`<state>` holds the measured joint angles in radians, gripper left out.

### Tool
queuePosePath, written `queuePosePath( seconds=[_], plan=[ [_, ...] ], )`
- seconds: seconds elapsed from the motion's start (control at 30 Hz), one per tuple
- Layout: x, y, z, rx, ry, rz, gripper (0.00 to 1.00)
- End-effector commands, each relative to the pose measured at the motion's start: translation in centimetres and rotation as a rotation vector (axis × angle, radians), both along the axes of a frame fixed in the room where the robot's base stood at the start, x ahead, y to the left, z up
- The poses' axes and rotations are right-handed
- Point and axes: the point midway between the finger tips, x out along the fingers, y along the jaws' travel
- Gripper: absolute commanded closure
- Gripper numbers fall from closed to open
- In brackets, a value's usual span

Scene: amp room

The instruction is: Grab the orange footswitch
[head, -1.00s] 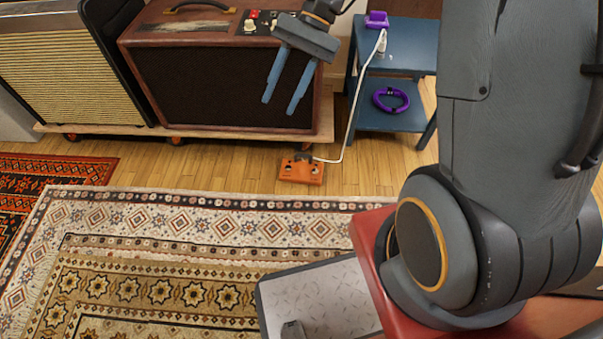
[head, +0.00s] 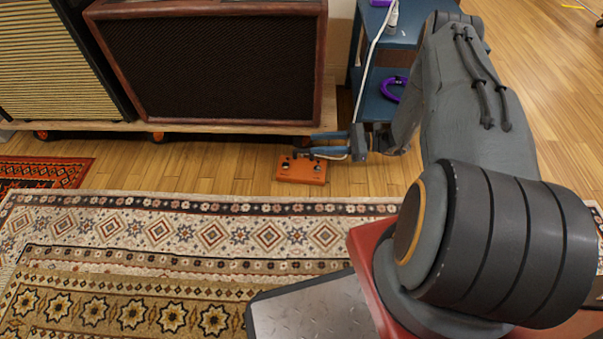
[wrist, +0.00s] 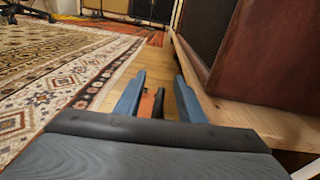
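The orange footswitch (head: 302,170) lies on the wooden floor between the rug and the amp dolly, with dark knobs on top. My gripper (head: 312,143) is low over its back edge from the right, blue fingers pointing left and apart. In the wrist view a sliver of the orange footswitch (wrist: 147,104) shows between the fingers of my gripper (wrist: 160,76), beside a dark piece that may be its plug. The rest of it is hidden by the finger and wrist. I cannot tell whether the fingers touch it.
The wooden dolly (head: 230,128) with the brown amp (head: 215,60) stands just behind. A blue shelf cart (head: 375,105) with a purple ring (head: 393,88) is at the back right. A white cable (head: 370,62) runs down from it. The patterned rug (head: 180,232) lies in front.

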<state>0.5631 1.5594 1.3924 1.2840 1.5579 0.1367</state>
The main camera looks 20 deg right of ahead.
Motion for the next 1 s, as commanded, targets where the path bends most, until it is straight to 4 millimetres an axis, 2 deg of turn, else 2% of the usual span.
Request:
queuePosePath(
  seconds=[0.03, 0.13, 0.23, 0.37, 0.9, 1.0],
  plan=[
    [-0.1, -0.7, -2.1, 0.023, 0.009, -0.037, 0.64],
    [-0.2, -1.5, -4.1, 0.056, 0.016, -0.087, 0.64],
    [-0.2, -1.8, -5.1, 0.072, 0.019, -0.113, 0.64],
    [0.1, -1.2, -5.4, 0.079, 0.021, -0.122, 0.64],
    [2.3, 4.6, -5.6, 0.078, 0.02, -0.118, 0.64],
    [2.6, 5.1, -5.5, 0.077, 0.02, -0.121, 0.64]
  ],
)
